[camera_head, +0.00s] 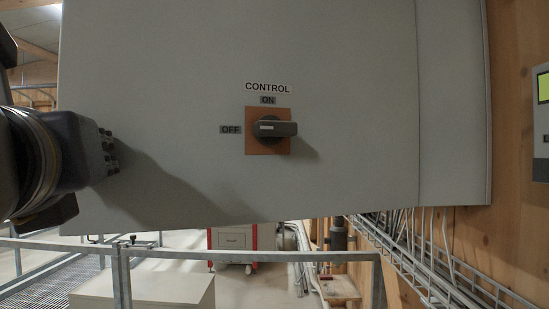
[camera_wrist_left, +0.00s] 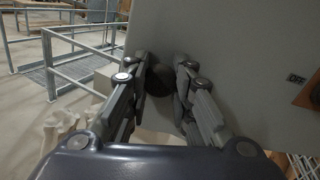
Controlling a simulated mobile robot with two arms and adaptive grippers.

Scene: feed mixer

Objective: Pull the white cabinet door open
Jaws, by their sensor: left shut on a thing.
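The white cabinet door (camera_head: 190,70) fills much of the head view, with a CONTROL switch (camera_head: 272,129) on its face. Its lower edge slopes down to the left. I cannot tell for sure how far it stands open. My left gripper (camera_head: 108,150) is against the door near its left edge. In the left wrist view the gripper (camera_wrist_left: 164,68) is shut on a dark rounded part (camera_wrist_left: 158,82), seemingly the door handle, mostly hidden between the fingers. The door (camera_wrist_left: 245,50) also shows there on the right. My right gripper is not in view.
A grey metal railing (camera_head: 250,254) runs below the door. Behind it are a pale box (camera_head: 150,288) and a red-framed white cabinet (camera_head: 232,239). A wooden wall (camera_head: 512,100) with a wire cable tray (camera_head: 440,270) stands at the right.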

